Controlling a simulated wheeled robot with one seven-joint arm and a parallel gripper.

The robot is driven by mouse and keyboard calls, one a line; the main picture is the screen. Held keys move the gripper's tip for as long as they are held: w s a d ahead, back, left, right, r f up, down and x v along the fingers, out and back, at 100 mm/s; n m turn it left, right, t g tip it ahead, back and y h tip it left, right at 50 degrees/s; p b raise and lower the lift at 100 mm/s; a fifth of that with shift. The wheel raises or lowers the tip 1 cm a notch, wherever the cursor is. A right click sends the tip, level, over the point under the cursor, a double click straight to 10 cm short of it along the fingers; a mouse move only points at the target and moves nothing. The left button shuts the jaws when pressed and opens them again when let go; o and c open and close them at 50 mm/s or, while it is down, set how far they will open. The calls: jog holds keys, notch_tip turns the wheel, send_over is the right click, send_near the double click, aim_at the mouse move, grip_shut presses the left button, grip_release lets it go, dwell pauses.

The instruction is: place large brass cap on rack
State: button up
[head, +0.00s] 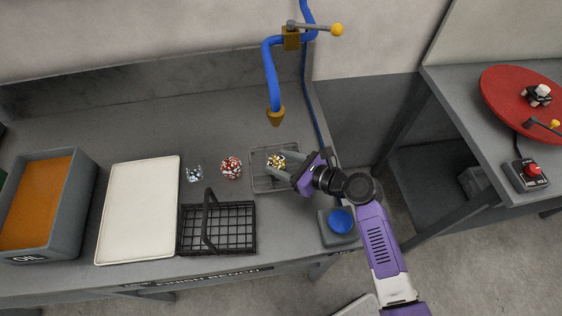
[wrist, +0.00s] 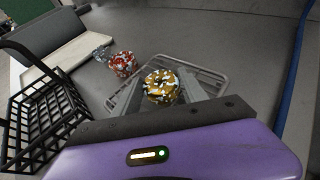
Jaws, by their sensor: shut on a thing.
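The brass cap (head: 276,162) is a small round gold-and-white speckled piece. It also shows in the wrist view (wrist: 161,86), between my fingers. My gripper (head: 279,163) is shut on it, over the wire rack (head: 262,185). The rack is a pale wire frame on the bench, and it shows behind the cap in the wrist view (wrist: 213,78). I cannot tell whether the cap touches the rack. My fingers hide part of the rack's right side.
A red-and-white speckled piece (head: 231,167) and a smaller grey-blue one (head: 194,174) lie left of the rack. A black wire basket (head: 240,241) with an upright handle stands at front left. A white tray (head: 135,215) lies farther left. A blue pipe's nozzle (head: 276,117) hangs behind.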

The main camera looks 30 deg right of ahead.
jog(key=shift+f, duration=0.15)
jog(key=o, duration=1.4)
jog(key=shift+r, duration=0.2)
jog(key=v, duration=1.2)
jog(key=shift+f+b, duration=0.1)
jog(key=shift+b, duration=0.2)
